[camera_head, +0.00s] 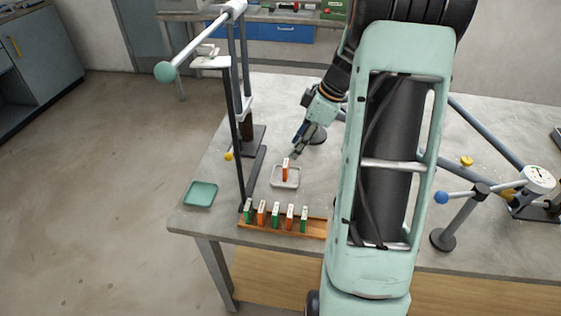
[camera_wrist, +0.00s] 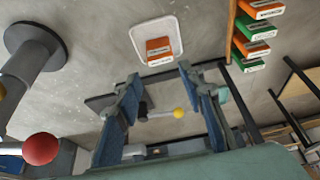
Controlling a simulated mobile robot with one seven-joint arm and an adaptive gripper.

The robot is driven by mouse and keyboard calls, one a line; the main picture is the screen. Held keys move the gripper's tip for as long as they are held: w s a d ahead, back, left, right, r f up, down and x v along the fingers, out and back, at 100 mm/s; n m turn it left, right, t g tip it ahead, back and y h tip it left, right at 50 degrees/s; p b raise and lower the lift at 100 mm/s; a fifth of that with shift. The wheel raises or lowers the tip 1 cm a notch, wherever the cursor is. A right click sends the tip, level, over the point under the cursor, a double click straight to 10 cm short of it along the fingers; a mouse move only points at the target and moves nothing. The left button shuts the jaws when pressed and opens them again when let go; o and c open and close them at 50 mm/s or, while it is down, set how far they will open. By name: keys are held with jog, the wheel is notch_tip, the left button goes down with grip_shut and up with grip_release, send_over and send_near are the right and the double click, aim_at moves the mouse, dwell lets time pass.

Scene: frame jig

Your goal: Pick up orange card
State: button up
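A single orange card (camera_head: 285,168) stands in a small white tray (camera_head: 285,183) on the table. In the wrist view the orange card (camera_wrist: 158,45) has a white label and sits in the lower part of the white tray (camera_wrist: 145,25). More orange cards stand in a wooden rack (camera_head: 262,230) among green ones. My gripper (camera_head: 293,155) is just behind and above the tray in the head view. In the wrist view my gripper (camera_wrist: 159,73) is open, its fingers apart with nothing between their tips. The tips are close to the single card, with a gap visible.
A dark upright stand (camera_head: 242,130) with a rod ending in a green ball (camera_head: 165,71) rises left of the tray. A green tray (camera_head: 201,194) lies at the table's left corner. A stand with a blue ball (camera_head: 441,197) and a dial (camera_head: 540,178) are at the right.

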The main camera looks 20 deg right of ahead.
aim_at(286, 168)
jog(key=x, duration=0.5)
jog(key=shift+s+a, duration=0.1)
jog(key=shift+s, duration=0.1)
jog(key=shift+d+p+x, duration=0.2)
jog(key=shift+p+x, duration=0.1)
jog(key=shift+x, duration=1.1)
jog(key=shift+d+p+x, duration=0.15)
jog(key=shift+p+x, duration=0.15)
jog(key=shift+x, duration=1.1)
jog(key=shift+f, duration=0.15)
jog(key=shift+c, duration=0.4)
jog(key=c, duration=0.6)
